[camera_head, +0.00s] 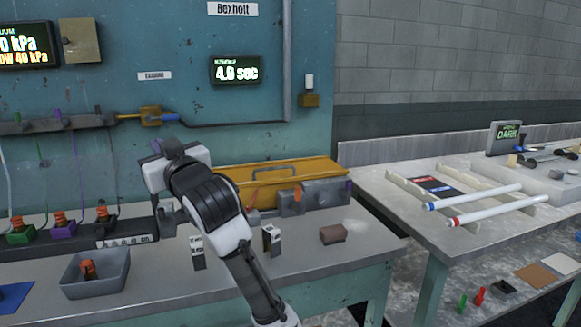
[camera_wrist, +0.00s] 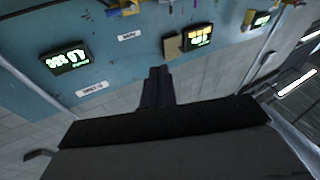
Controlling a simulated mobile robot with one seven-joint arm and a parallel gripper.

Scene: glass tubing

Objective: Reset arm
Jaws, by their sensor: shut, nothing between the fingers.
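My arm rises from the bottom of the head view and bends over the left bench, in front of the teal wall. My gripper shows in the wrist view (camera_wrist: 158,72), with its two dark fingers together and nothing between them. It points toward the teal wall (camera_wrist: 120,62) and its displays, apart from any object. In the head view the fingertips are not clear.
The left bench (camera_head: 290,262) carries a grey bin (camera_head: 95,273), a yellow toolbox (camera_head: 290,175), small black-and-white blocks and a brown block (camera_head: 333,234). Coloured valves stand at left. The right bench (camera_head: 400,205) holds two glass tubes (camera_head: 490,207) on supports.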

